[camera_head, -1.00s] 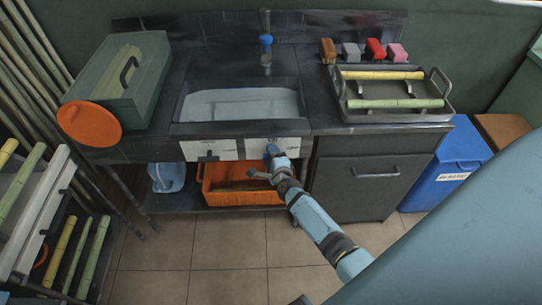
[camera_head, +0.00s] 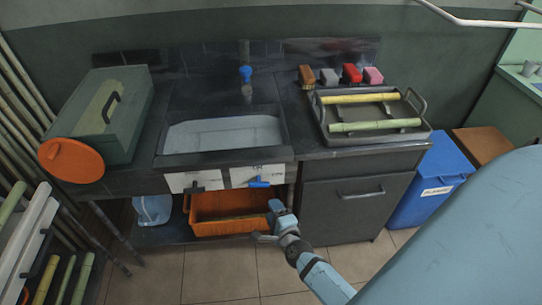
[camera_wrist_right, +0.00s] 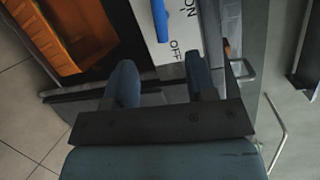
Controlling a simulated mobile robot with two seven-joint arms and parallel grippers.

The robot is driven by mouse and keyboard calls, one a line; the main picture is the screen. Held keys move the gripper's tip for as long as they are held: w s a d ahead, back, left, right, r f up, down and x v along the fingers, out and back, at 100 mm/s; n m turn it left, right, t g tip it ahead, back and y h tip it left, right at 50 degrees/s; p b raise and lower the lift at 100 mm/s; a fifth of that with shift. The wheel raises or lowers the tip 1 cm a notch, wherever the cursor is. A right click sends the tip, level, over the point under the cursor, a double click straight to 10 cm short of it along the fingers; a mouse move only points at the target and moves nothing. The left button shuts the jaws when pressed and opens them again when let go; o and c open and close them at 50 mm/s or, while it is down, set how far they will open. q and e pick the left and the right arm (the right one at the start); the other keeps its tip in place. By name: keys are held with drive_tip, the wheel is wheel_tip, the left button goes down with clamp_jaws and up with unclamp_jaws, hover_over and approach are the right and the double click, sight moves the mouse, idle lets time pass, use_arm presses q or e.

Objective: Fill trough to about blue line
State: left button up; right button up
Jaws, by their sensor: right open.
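The trough (camera_head: 178,126) is a dark basin set in the counter, with pale water in it. I cannot make out a blue line in it. A tap with a blue top (camera_head: 246,73) stands behind it. A blue valve handle (camera_head: 259,184) lies sideways on the right white panel below the trough. In the right wrist view the handle (camera_wrist_right: 161,18) shows beside the ON and OFF lettering. My right gripper (camera_head: 268,222) is open and empty, below and in front of the handle, apart from it. Its two fingers (camera_wrist_right: 163,85) show spread. My left gripper is out of view.
A black handle (camera_head: 196,187) is on the left panel. An orange crate (camera_head: 222,228) and a blue jug (camera_head: 152,209) sit beneath. A tray (camera_head: 425,132) with cane pieces and several coloured brushes are on the right counter. A green box (camera_head: 130,135) stands left.

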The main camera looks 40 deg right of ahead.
sight(261, 186)
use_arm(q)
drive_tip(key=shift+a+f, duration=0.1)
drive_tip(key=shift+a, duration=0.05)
use_arm(e)
drive_tip(key=shift+c, duration=0.3)
use_arm(q)
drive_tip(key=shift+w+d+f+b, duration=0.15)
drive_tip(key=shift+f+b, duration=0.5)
drive_tip(key=shift+b, duration=0.7)
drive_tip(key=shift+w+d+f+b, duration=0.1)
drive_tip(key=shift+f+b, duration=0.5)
drive_tip(key=shift+b, duration=0.75)
use_arm(e)
drive_tip(key=shift+n+y, duration=0.4)
drive_tip(key=shift+y, duration=0.3)
drive_tip(key=shift+d+x, duration=0.3)
drive_tip(key=shift+x, duration=1.95)
drive_tip(key=shift+d+x, duration=0.35)
drive_tip(key=shift+x, duration=1.85)
drive_tip(key=shift+d+x, duration=0.3)
drive_tip(key=shift+x, duration=1.95)
drive_tip(key=shift+s, duration=0.2)
drive_tip(key=shift+c, duration=0.5)
